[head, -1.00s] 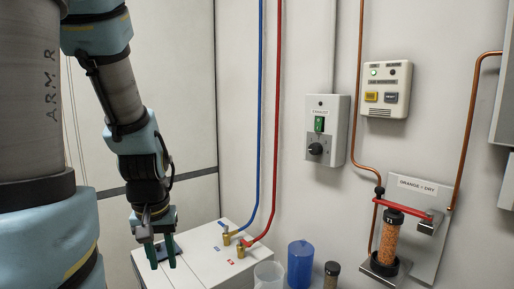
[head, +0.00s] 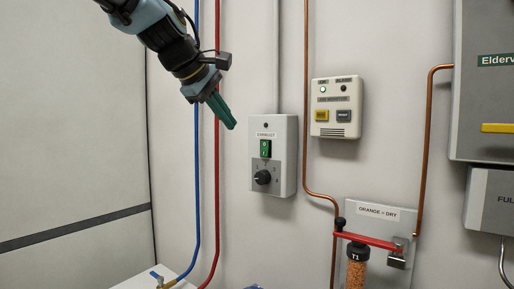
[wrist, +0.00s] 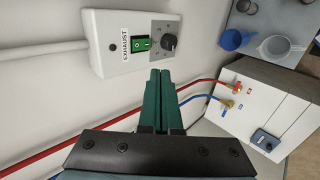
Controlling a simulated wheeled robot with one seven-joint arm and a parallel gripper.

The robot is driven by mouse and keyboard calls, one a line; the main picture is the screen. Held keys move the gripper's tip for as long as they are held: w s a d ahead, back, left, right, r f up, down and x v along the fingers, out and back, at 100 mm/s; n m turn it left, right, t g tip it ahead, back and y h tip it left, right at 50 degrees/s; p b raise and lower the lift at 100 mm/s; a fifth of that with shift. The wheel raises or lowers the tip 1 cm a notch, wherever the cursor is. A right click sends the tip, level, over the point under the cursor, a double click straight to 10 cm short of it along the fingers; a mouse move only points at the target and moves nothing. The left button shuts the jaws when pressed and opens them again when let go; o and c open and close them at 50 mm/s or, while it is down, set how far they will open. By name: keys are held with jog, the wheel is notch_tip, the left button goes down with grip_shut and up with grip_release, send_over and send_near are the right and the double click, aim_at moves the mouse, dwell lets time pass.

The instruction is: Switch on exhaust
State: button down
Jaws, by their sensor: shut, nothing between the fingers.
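The exhaust box (head: 286,150) is a white wall panel labelled EXHAUST. It carries a green rocker switch (head: 265,148) and, below it, a black rotary knob (head: 263,177). In the wrist view the switch (wrist: 141,43) and knob (wrist: 169,41) lie just beyond my fingertips. My gripper (head: 232,124) has green fingers, closed together and empty. In the head view it is up and to the left of the box, pointing down and right towards it. In the wrist view my gripper (wrist: 160,72) appears below the switch and knob, with no visible contact.
Blue (head: 196,130) and red (head: 216,170) hoses run down the wall left of the box. A gas monitor (head: 337,108) with a lit green lamp hangs to the right. A drying column (head: 356,270) with a red lever (head: 366,240) stands lower right. A white cabinet (wrist: 265,105) shows in the wrist view.

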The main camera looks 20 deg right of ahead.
jog(key=p, duration=0.2)
send_near(263, 155)
jog(key=f+x, duration=0.1)
jog(key=x, duration=0.3)
jog(key=shift+w+d, duration=0.25)
jog(key=shift+d, duration=0.35)
jog(key=shift+f, duration=0.15)
